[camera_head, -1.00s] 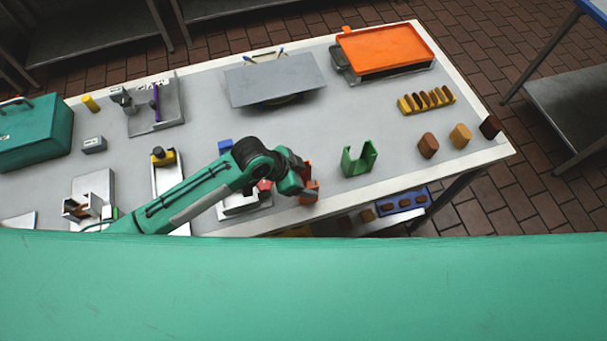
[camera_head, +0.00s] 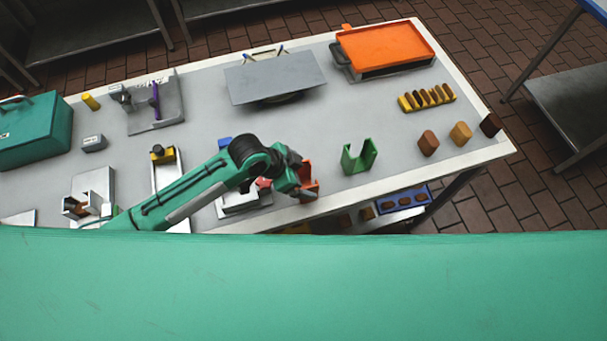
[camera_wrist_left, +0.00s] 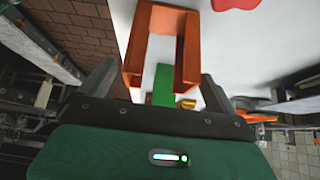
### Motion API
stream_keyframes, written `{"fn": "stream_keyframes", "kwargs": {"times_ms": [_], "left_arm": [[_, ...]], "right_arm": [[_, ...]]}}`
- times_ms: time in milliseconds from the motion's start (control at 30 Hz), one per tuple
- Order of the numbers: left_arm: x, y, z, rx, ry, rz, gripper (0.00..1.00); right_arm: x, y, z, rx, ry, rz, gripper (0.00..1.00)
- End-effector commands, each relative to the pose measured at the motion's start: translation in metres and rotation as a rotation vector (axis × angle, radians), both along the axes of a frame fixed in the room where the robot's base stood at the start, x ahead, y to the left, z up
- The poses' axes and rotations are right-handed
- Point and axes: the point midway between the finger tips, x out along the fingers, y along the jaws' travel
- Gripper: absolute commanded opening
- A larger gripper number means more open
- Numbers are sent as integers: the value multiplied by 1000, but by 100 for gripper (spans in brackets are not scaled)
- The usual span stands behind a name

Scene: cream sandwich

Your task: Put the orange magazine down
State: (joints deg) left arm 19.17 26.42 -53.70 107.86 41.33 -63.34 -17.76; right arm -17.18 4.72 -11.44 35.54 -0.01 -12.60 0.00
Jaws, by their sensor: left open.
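The orange magazine (camera_head: 311,173), a U-shaped holder, stands on the table near its front edge, partly hidden by my left gripper (camera_head: 300,179). In the left wrist view the orange magazine (camera_wrist_left: 136,40) shows large, between and beyond the two fingers of my left gripper (camera_wrist_left: 158,82). The fingers are open, with a gap visible on either side of the magazine. Whether a finger still touches it I cannot tell. My right gripper is in neither view.
A green U-shaped magazine (camera_head: 359,158) stands to the right of the orange one. Brown and tan pieces (camera_head: 428,143) and a yellow rack (camera_head: 427,98) lie further right. An orange tray (camera_head: 385,47) is at the back. Table between the green magazine and the grey plate (camera_head: 275,78) is clear.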

Motion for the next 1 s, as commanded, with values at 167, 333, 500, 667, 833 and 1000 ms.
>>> {"fn": "stream_keyframes", "kwargs": {"times_ms": [167,333,500,667,833,1000], "left_arm": [[-5,19,25,0,-6,-1,94],[-11,39,54,0,-4,-1,94],[-16,53,77,1,-3,0,94],[-19,59,87,1,-2,-1,94],[-20,59,89,0,-1,-1,94],[-19,59,89,0,-1,-1,94]], "right_arm": [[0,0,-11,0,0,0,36],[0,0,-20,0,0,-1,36],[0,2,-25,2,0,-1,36],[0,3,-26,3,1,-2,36],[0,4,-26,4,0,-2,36],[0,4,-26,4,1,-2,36]]}}
